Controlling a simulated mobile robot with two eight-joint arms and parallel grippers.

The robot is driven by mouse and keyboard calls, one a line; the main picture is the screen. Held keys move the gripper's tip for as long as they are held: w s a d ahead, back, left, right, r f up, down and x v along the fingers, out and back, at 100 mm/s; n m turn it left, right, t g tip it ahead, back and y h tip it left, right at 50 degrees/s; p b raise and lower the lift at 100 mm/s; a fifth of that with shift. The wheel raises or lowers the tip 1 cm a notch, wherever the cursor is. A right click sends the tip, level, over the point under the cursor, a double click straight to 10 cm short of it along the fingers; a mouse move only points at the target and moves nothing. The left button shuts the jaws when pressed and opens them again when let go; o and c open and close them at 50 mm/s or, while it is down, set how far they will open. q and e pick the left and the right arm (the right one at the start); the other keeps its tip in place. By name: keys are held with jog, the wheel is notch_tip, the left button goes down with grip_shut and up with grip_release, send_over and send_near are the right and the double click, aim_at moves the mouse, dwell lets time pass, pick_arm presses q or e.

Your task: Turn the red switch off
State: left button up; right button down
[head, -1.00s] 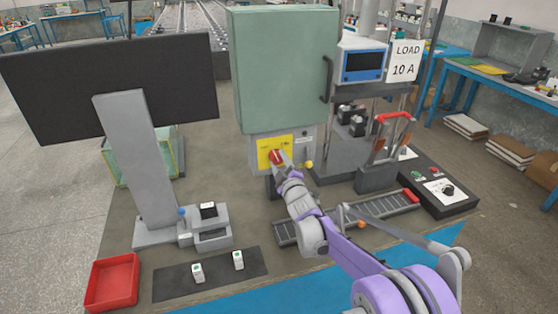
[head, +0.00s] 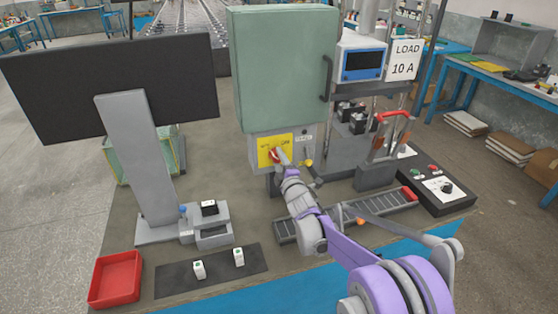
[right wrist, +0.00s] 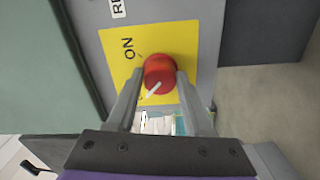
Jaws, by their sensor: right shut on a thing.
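The red switch (head: 275,155) is a round red knob on a yellow plate (head: 264,157), low on the front of the grey-green cabinet. In the right wrist view the red knob (right wrist: 159,72) sits between my fingertips, on the yellow plate (right wrist: 115,45) with the word ON readable. A white pointer mark on the knob lies slanted in that view. The rest of the plate's lettering is hidden by the fingers. My right gripper (head: 283,159) is shut on the red knob; it also shows in the right wrist view (right wrist: 158,80). My left gripper is not in view.
The cabinet (head: 285,70) stands behind the switch. A monitor (head: 110,85) is at the left, a red tray (head: 116,279) at the front left. A dark mat (head: 207,271) holds two small white blocks. A slotted rail (head: 345,217) lies beside my right arm.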

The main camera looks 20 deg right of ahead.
jog(key=shift+c, duration=1.5)
grip_release()
jog(key=s, duration=1)
jog(key=shift+s+d, duration=0.2)
jog(key=shift+s, duration=0.2)
